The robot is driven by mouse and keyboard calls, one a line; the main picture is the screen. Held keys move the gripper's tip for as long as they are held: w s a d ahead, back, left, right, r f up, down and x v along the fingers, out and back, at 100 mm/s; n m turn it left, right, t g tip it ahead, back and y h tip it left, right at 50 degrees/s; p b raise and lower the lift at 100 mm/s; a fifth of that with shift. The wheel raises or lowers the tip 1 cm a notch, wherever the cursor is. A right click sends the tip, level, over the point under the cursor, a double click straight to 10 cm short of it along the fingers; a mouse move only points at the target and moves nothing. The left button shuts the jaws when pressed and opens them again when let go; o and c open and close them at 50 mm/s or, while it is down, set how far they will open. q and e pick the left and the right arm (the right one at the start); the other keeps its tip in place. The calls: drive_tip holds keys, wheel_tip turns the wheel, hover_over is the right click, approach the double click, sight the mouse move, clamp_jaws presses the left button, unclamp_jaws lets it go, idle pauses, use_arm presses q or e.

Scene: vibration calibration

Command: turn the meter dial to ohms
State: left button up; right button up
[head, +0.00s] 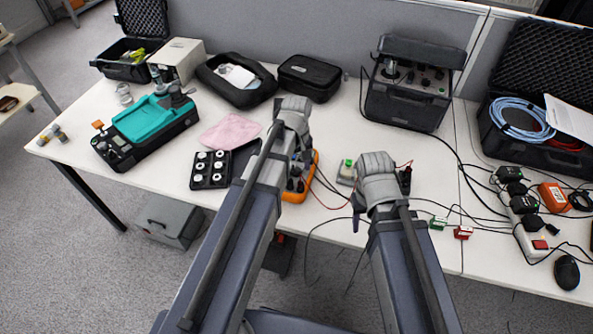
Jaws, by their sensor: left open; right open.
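The meter (314,166) is an orange-edged handheld unit on the front part of the table. My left gripper (294,125) and forearm cover most of it, so its dial and the dial's setting are hidden. The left gripper is open and sits over the meter's far end; I cannot tell whether it touches it. My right gripper (376,180) is open, to the right of the meter and apart from it, near the table's front edge. Its fingers are largely hidden behind its own body.
A small box with a green button (346,170) stands between the grippers. A black tray of white discs (210,169) lies left of the meter. Thin leads and small green (438,222) and red (463,232) blocks lie on the right. A black case (413,100) stands behind.

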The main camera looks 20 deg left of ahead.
use_arm(q)
clamp_jaws()
idle(0.6)
